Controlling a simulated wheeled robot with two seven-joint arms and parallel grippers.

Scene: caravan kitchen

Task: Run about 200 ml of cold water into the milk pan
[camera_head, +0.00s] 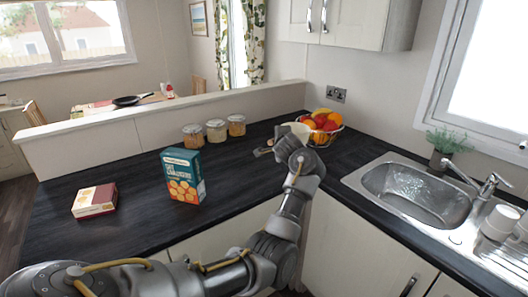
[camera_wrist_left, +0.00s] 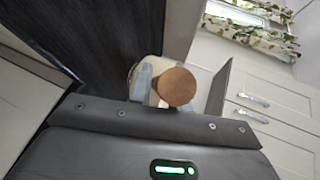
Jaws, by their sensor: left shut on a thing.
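My left gripper (camera_head: 285,148) is over the worktop near its inner corner, left of the sink. In the wrist view the left gripper (camera_wrist_left: 166,93) is shut on the wooden handle (camera_wrist_left: 177,87) of a cream vessel, which looks like the milk pan (camera_wrist_left: 147,88). In the head view only a cream part of the pan (camera_head: 299,128) shows behind my wrist; its inside is hidden. The steel sink basin (camera_head: 385,180) is at the right, with a chrome mixer tap (camera_head: 489,186) at its right side. I see no water running. My right gripper is not in view.
A wire fruit bowl (camera_head: 325,137) stands close behind the left gripper. A blue cracker box (camera_head: 183,176), a small red box (camera_head: 95,201) and glass jars (camera_head: 216,131) stand to the left. A potted plant (camera_head: 442,149) and white mugs (camera_head: 500,223) flank the tap.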

